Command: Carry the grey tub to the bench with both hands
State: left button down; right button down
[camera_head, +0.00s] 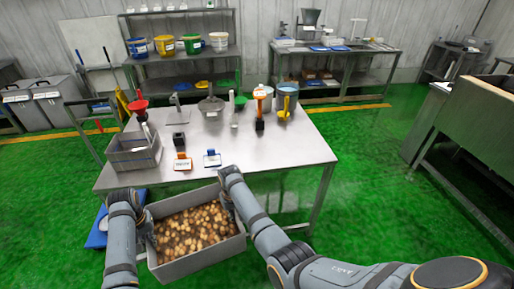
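The grey tub (200,262) is an open rectangular box full of small brown and yellowish round pieces. It is at the front edge of the steel bench (255,150), low in the view, turned slightly. My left gripper (149,232) is at the tub's left wall and my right gripper (227,208) at its right wall. Both appear closed over the walls, though my wrists partly hide the fingers. The tub's underside is hidden, and no support shows beneath it.
A smaller grey crate (134,158) stands on the bench's left side. Funnels, a jug (286,100) and small tools line the back edge. The bench's front right is clear. A blue item (97,236) lies low on the left.

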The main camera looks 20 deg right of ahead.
aim_at(275, 149)
jog(key=z, duration=1)
jog(key=i, duration=1.5)
